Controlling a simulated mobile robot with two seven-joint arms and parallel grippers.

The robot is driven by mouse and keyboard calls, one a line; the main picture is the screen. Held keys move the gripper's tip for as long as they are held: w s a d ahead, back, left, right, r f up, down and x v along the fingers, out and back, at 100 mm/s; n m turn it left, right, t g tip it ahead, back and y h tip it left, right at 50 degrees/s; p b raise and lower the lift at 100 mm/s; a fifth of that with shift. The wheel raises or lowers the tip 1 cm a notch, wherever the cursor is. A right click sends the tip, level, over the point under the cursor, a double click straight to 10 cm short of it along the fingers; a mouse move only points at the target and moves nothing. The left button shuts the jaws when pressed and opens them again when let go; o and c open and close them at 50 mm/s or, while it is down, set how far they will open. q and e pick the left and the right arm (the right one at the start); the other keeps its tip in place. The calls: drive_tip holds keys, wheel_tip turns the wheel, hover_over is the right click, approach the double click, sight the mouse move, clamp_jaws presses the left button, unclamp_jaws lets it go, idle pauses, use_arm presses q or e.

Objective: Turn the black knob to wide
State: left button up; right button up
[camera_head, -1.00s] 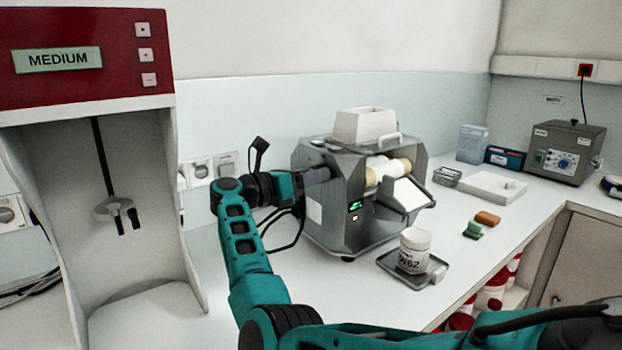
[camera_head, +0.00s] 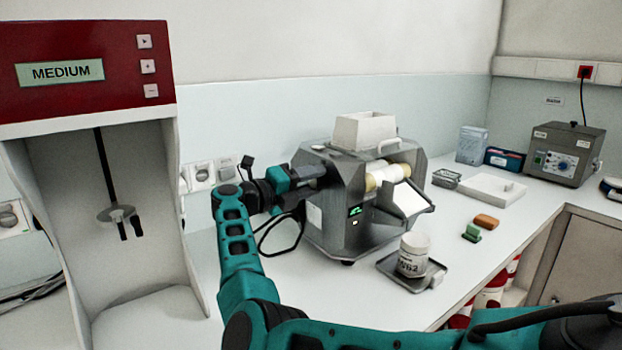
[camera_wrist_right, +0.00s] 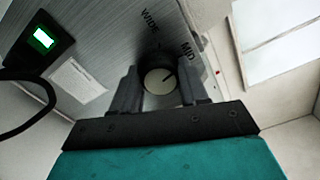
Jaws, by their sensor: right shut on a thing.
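The steel roller mill (camera_head: 345,190) stands on the counter in the head view. The black knob (camera_wrist_right: 160,74) shows in the right wrist view, with a pale round face bearing a short dark line. The words WIDE (camera_wrist_right: 151,20) and MID (camera_wrist_right: 188,50) are printed on the metal panel beside it. The line seems to point more toward MID than WIDE. My right gripper (camera_wrist_right: 163,88) has a finger on each side of the knob and is shut on it. In the head view my right gripper (camera_head: 312,172) meets the mill's left side and the knob is hidden. My left gripper is not in view.
A white jar (camera_head: 413,255) stands on a small tray (camera_head: 393,268) in front of the mill. A red-topped stirrer stand (camera_head: 85,55) reading MEDIUM is at left. A black cable (camera_head: 280,248) loops beside the mill. The back right counter holds sponges and a grey device (camera_head: 565,150).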

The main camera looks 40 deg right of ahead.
drive_tip(key=n, duration=0.4)
drive_tip(key=shift+n, duration=0.3)
drive_tip(key=shift+n+p, duration=0.3)
drive_tip(key=shift+n, duration=2)
drive_tip(key=o, duration=1.1)
drive_tip(key=shift+c, duration=0.2)
drive_tip(key=a+b, duration=0.1)
drive_tip(key=a, duration=0.6)
drive_tip(key=shift+w+a, duration=0.25)
drive_tip(key=shift+w, duration=0.2)
drive_tip(key=shift+s+f, duration=0.1)
